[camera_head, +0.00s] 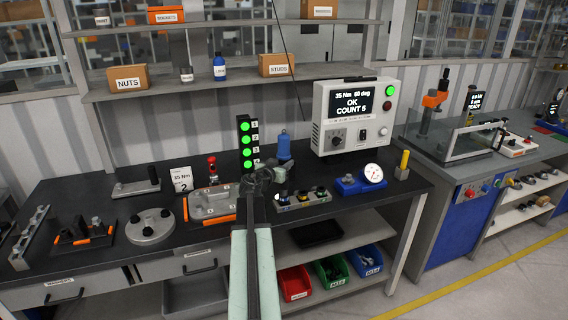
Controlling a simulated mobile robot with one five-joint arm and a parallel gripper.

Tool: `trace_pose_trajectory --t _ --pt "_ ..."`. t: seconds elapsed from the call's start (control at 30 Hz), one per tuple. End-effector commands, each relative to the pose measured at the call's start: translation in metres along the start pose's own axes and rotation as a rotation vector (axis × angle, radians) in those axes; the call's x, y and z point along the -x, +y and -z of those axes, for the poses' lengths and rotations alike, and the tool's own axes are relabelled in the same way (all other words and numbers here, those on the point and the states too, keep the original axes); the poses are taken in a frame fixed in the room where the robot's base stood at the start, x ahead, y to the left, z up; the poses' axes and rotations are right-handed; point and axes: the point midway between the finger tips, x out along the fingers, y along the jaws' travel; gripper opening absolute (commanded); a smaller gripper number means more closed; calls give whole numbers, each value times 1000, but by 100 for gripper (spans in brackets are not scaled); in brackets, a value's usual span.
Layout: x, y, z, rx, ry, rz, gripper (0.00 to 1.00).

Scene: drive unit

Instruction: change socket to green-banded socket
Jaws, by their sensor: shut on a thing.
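My gripper (268,176) is at the middle of the bench, at the end of my raised arm. It is shut on what looks like the upright blue tool (284,146); the jaws and the tool's lower end overlap, so the exact grip is hard to see. A socket tray (303,200) with several banded sockets lies just to the right of my gripper, close to the bench's front edge. Yellow and blue bands show on it; I cannot make out a green band for certain. Any socket on the tool's lower end is hidden or too small to tell.
A light tower (246,143) with green lamps stands behind my gripper. A controller (352,117) reads "OK COUNT 5". A grey housing (211,203) lies left, beside a round flange (150,226). Colored bins (331,271) sit below.

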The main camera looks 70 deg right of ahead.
Motion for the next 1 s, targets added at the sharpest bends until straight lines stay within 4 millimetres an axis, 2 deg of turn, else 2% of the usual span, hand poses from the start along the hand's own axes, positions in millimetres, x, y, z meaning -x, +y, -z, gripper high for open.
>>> trace_pose_trajectory --t 0.23,1.0 --pt "-1 0 -10 1 1 1 0" --pt "-1 -1 -9 1 1 2 0"
